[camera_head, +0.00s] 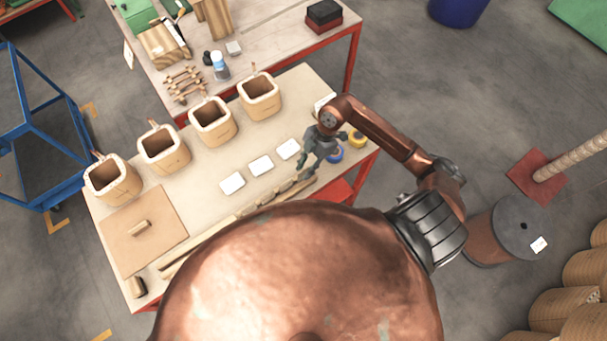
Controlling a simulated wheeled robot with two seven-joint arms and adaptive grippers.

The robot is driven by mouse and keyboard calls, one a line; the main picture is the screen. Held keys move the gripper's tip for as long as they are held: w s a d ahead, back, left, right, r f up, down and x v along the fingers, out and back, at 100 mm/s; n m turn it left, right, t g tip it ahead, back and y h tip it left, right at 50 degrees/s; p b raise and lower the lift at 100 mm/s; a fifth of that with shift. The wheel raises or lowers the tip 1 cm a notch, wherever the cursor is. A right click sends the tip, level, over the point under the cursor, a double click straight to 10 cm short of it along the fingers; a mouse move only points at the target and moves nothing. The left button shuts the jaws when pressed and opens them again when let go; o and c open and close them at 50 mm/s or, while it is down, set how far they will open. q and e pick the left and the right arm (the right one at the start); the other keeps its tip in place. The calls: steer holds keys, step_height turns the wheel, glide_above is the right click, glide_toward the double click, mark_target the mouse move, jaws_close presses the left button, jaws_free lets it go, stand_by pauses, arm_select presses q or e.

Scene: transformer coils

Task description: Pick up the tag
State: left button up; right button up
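Three white tags lie flat in a slanting row on the near table (210,200): a left one (232,183), a middle one (260,165) and a right one (288,149). Another white piece (324,102) shows partly behind my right arm's wrist. My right gripper (304,176) points down over the table, just right of the right tag and apart from it in the picture. My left gripper is out of view.
Several box-shaped coils (213,121) stand behind the tags. A wooden board (143,230) lies at left and thin strips (235,220) along the front. Blue (335,155) and yellow (356,138) rolls sit right of my gripper. My copper body hides the table's near edge.

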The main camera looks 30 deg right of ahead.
steer(key=shift+a+f, duration=0.3)
steer(key=shift+f, duration=0.35)
steer(key=shift+c, duration=0.4)
jaws_close()
